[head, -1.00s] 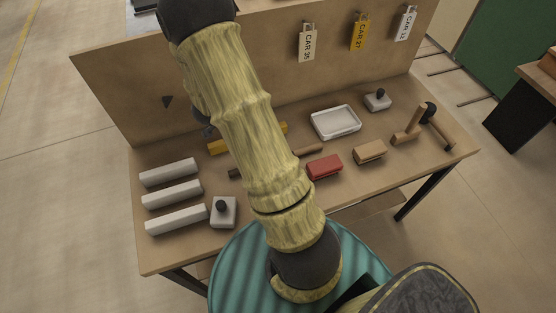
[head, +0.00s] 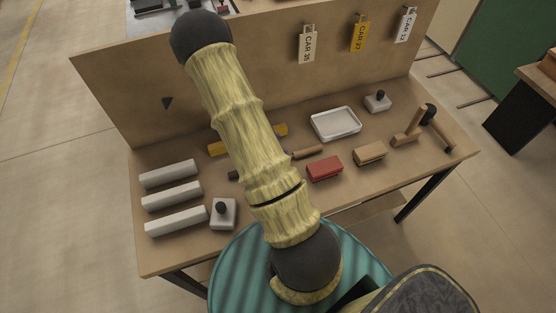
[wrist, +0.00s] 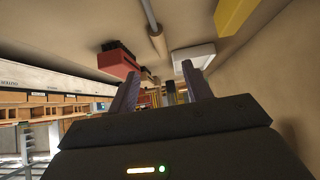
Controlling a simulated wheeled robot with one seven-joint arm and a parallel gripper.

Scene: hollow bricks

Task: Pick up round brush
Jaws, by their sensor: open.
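A slim tool with a wooden handle (head: 308,152) lies on the bench's middle, partly hidden behind my arm; a dark end (head: 234,174) shows left of the arm. Its handle (wrist: 157,43) and thin grey rod (wrist: 149,12) also show in the wrist view. A dark round-headed tool (head: 430,111) with a brown stick lies at the right end. I cannot tell for sure which is the round brush. My gripper (wrist: 160,68) is open, with nothing held between its fingers; my arm hides it in the head view. The slim tool lies beyond the fingertips, apart from them.
A red block brush (head: 324,167), a tan block (head: 370,152) and a white tray (head: 336,123) lie nearby. A yellow bar (head: 218,147) lies behind my arm. Several white bricks (head: 172,195) fill the left. The upright back panel (head: 120,100) bounds the bench (head: 285,215).

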